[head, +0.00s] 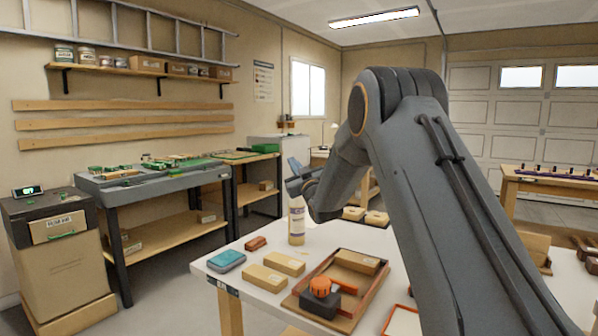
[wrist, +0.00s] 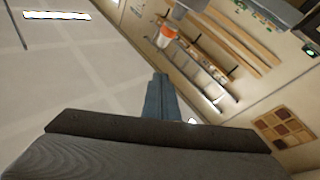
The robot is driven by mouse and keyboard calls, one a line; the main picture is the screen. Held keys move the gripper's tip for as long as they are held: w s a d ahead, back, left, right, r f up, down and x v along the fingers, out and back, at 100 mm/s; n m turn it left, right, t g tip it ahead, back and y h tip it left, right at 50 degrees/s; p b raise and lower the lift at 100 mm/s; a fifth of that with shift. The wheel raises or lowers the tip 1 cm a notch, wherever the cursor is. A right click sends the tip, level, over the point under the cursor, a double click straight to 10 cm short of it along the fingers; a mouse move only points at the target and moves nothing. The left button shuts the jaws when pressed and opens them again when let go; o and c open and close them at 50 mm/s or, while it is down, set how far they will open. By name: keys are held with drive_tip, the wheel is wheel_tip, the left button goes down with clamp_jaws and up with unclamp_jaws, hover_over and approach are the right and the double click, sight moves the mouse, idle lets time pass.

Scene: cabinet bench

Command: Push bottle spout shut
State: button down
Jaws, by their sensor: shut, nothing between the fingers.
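The bottle (head: 297,225) is pale with a cream label and stands upright near the far left part of the white table. My gripper (head: 294,165) is just above the bottle's top, with its bluish fingers tilted upward. From this view the gripper covers the top of the bottle, so the spout and any contact cannot be made out. In the wrist view, my gripper (wrist: 161,78) has its fingers together with nothing between them. The bottle cannot be clearly identified in the wrist view.
On the white table (head: 225,287) are a teal box (head: 226,261), a reddish-brown block (head: 256,243), wooden blocks (head: 284,263) and a wooden tray (head: 299,301) with an orange-knobbed dark block (head: 320,290). An orange-and-white object (wrist: 166,36) shows in the wrist view.

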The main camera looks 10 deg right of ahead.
sight(297, 200)
drive_tip(key=shift+w+d+f, duration=0.15)
drive_tip(key=shift+d+f, duration=0.05)
drive_tip(key=shift+f, duration=0.4)
drive_tip(key=shift+w+d+f, duration=0.15)
drive_tip(key=shift+w+f, duration=0.05)
drive_tip(key=shift+f, duration=0.4)
drive_tip(key=shift+w+d+f, duration=0.15)
drive_tip(key=shift+d+f, duration=0.05)
drive_tip(key=shift+f, duration=0.4)
drive_tip(key=shift+d+f+b, duration=0.1)
drive_tip(key=shift+f+b, duration=0.45)
drive_tip(key=shift+f, duration=0.75)
wheel_tip(297, 200, up, 5)
drive_tip(key=a+p, duration=0.1)
drive_tip(key=v, duration=1)
drive_tip(key=shift+a+b, duration=0.15)
drive_tip(key=shift+b, duration=0.3)
